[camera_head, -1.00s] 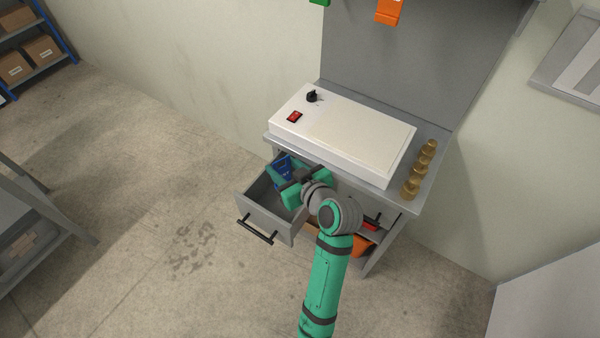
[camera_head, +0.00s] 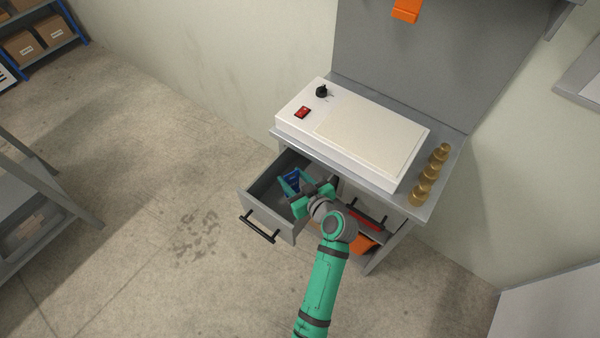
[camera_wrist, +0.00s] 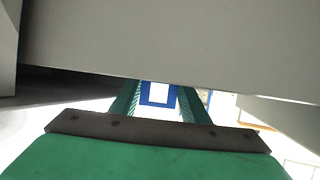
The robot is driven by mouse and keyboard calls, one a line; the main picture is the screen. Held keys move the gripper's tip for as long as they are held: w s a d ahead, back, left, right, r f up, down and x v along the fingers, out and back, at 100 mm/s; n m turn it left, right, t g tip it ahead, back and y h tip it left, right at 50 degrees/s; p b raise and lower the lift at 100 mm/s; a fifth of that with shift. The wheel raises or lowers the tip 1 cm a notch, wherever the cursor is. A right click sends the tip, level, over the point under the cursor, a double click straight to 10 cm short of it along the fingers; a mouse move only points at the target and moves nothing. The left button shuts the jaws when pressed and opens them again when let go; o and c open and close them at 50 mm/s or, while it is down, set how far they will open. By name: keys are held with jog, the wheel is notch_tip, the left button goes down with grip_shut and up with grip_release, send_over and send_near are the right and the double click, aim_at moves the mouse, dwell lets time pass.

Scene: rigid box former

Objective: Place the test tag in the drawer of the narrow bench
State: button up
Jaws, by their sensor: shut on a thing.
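The test tag is a small blue piece (camera_head: 292,181) with a pale middle, and it also shows in the wrist view (camera_wrist: 158,94). My gripper (camera_head: 291,182) is shut on it, with the green fingers on both sides. In the head view I cannot tell how high the tag is above the drawer floor. My wrist hides part of the drawer's right side.
A white box (camera_head: 350,135) with a red switch and several brass weights (camera_head: 430,175) stand on the bench top. A red item (camera_head: 366,221) and an orange bin (camera_head: 359,244) are under it. A grey surface fills the upper wrist view, close by. Floor left of the drawer is clear.

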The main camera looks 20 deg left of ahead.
jog(key=shift+f, duration=0.35)
jog(key=w, duration=0.2)
jog(key=w+d+f, duration=0.1)
jog(key=shift+w+d+f, duration=0.15)
jog(key=shift+w+d, duration=0.05)
jog(key=shift+w, duration=0.15)
jog(key=shift+f, duration=0.35)
